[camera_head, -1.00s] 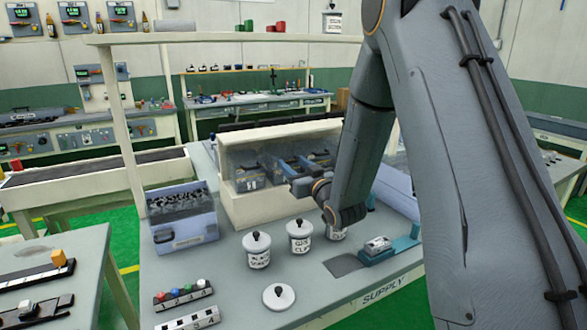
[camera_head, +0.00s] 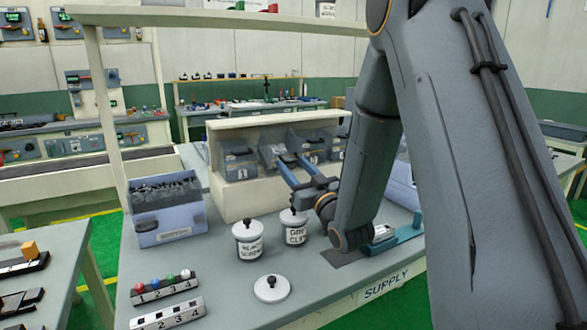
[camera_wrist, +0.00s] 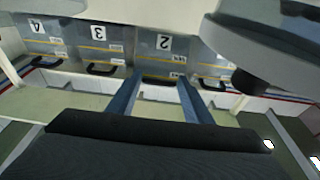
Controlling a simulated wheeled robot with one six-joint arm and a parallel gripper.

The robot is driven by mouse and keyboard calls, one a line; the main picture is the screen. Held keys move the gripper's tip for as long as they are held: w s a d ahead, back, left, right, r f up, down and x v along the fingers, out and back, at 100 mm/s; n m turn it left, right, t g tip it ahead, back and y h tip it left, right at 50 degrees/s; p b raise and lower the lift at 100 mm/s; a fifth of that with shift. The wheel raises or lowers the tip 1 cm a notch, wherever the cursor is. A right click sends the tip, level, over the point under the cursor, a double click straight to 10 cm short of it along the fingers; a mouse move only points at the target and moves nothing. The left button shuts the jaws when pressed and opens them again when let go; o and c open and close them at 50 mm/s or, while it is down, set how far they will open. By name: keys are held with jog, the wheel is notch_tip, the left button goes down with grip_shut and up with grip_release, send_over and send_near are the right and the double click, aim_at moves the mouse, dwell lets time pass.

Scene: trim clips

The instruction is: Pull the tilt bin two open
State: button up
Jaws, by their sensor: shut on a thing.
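Tilt bin two (camera_wrist: 178,58) is a clear grey bin with a white 2 label, in the middle of the wrist view. It also shows in the head view (camera_head: 270,151), behind my fingertips, and looks tipped slightly out of line with its neighbours. My gripper (camera_wrist: 161,80) has its two blue fingers at the bin's dark front handle (camera_wrist: 158,79) and is shut on it. In the head view my gripper (camera_head: 285,162) reaches up to the bin row from the front right. The fingers hide part of the bin, and I cannot tell its exact tilt.
Bin three (camera_wrist: 98,50) and bin four (camera_wrist: 40,45) stand beside it in the cream rack (camera_head: 238,201). A blue-grey bin of dark parts (camera_head: 168,225) stands left.

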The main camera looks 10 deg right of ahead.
jog(key=shift+s+a+f+b, duration=0.1)
jog(key=shift+f+b, duration=0.05)
jog(key=shift+f, duration=0.3)
jog(key=shift+s+a+f+b, duration=0.1)
jog(key=shift+f+b, duration=0.05)
jog(key=shift+f, duration=0.25)
jog(key=shift+c, duration=0.2)
jog(key=o, duration=1.1)
jog(key=shift+o, duration=0.7)
jog(key=shift+w+a+f, duration=0.1)
jog(key=shift+w, duration=0.05)
jog(key=b+v, duration=0.1)
jog(key=v, duration=0.7)
jog(key=shift+r+b, duration=0.25)
jog(key=shift+b, duration=0.05)
jog(key=shift+w, duration=0.1)
